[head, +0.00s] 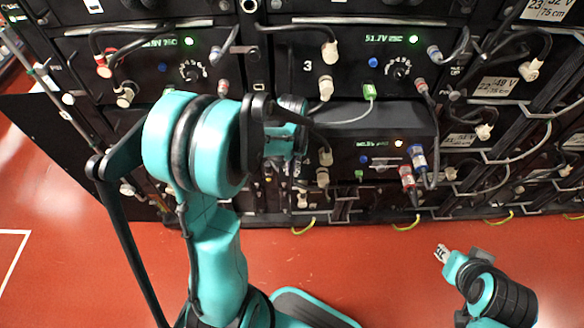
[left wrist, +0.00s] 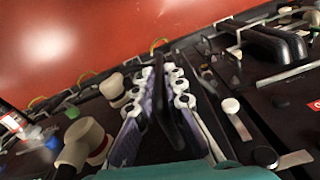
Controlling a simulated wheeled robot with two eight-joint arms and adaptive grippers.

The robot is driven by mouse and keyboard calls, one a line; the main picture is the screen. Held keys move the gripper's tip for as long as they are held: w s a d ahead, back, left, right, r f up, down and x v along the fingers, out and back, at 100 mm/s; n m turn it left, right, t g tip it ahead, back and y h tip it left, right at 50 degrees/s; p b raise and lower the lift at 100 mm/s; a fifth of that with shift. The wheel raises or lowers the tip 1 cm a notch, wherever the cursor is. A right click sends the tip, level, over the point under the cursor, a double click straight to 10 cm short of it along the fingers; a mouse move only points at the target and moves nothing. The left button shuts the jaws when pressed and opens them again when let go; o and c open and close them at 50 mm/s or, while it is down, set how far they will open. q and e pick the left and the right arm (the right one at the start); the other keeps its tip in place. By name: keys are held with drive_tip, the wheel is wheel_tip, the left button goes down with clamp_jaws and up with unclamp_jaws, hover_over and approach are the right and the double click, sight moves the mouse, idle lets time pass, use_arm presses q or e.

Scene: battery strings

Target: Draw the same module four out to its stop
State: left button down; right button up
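Module four (head: 385,150), black with a lit display, stands out from the rack face in the head view, so part of its flat top (head: 385,113) shows. A red plug (head: 407,178) and a blue plug (head: 417,155) sit at its front's right side. My left gripper (left wrist: 160,82) is at the left part of this front. In the left wrist view its white-tipped fingers lie on both sides of a dark upright bar (left wrist: 172,118), apparently the module's handle, and look closed on it. My arm hides much of this in the head view. My right gripper (head: 443,254) is over the floor, away from the rack.
Module three (head: 345,65) is directly above, with cables and plugs. Grey cables hang at the right rack columns. The red floor (head: 390,290) before the rack is clear between my arms.

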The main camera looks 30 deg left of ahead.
use_arm(q)
drive_tip(key=shift+s+d, duration=0.35)
drive_tip(key=shift+s, duration=0.2)
drive_tip(key=shift+s+d, duration=0.35)
drive_tip(key=shift+s, duration=0.2)
drive_tip(key=c, duration=1.6)
unclamp_jaws()
drive_tip(key=shift+w, duration=0.1)
wheel_tip(320, 180, up, 12)
drive_tip(key=shift+d, duration=0.1)
drive_tip(key=s+d+r+m+t, duration=0.1)
drive_tip(key=s+d+m+t, duration=0.3)
drive_tip(key=s+d+t, duration=0.3)
drive_tip(key=shift+s+d, duration=0.9)
drive_tip(key=shift+d, duration=0.1)
